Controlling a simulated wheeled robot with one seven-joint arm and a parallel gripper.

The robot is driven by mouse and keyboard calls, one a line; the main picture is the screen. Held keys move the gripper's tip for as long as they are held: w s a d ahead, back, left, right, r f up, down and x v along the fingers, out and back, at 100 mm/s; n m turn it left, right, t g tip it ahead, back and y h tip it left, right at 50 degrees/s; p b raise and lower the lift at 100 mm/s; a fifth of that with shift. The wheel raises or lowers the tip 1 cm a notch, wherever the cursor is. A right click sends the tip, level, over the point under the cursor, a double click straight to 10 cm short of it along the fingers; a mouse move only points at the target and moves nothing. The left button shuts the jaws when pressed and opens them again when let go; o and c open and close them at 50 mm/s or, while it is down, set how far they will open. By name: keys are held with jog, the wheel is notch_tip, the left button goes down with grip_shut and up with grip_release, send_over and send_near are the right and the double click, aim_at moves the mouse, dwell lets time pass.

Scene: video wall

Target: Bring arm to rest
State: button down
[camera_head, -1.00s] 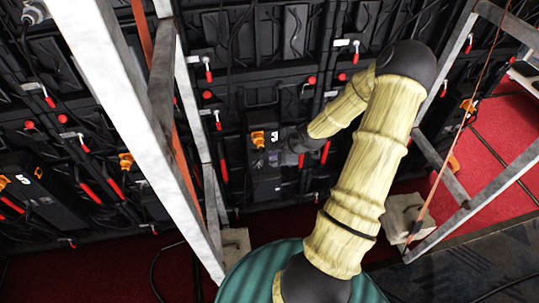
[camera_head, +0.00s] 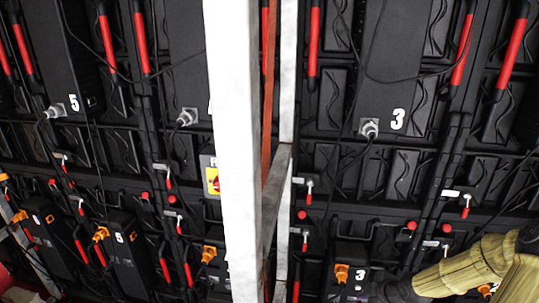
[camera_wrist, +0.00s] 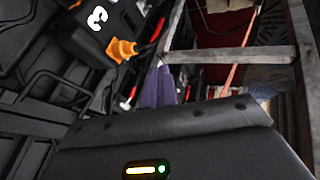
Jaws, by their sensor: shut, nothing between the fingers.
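My arm, in a pale yellow ribbed sleeve (camera_head: 462,272), shows at the lower right of the head view, cut off by the edges. Its dark wrist end lies close to a black box marked 3 (camera_head: 346,277) on the back of the video wall; I cannot tell whether they touch. In the wrist view the two purple-grey fingers of my gripper (camera_wrist: 158,86) are together and empty. They point toward a metal frame bar. The box marked 3 (camera_wrist: 92,34), with its orange plug (camera_wrist: 122,49), is at upper left there.
A white upright post (camera_head: 232,150) of a metal frame stands in front of the wall. Black panels with red handles and hanging cables fill the head view. In the wrist view a grey frame bar (camera_wrist: 230,55) crosses beyond the fingers, with red floor behind.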

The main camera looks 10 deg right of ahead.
jog(key=s+a+r+m+g+h, duration=0.1)
jog(key=s+a+r+m+g, duration=0.1)
jog(key=s+a+r+m, duration=0.4)
jog(key=s+a+r+m+g+h+p, duration=0.1)
jog(key=s+a+r+m, duration=0.5)
jog(key=a+r, duration=0.3)
jog(key=a+m, duration=0.1)
jog(key=a, duration=0.1)
jog(key=shift+a+r+g+h, duration=0.3)
jog(key=shift+r+g+h, duration=0.1)
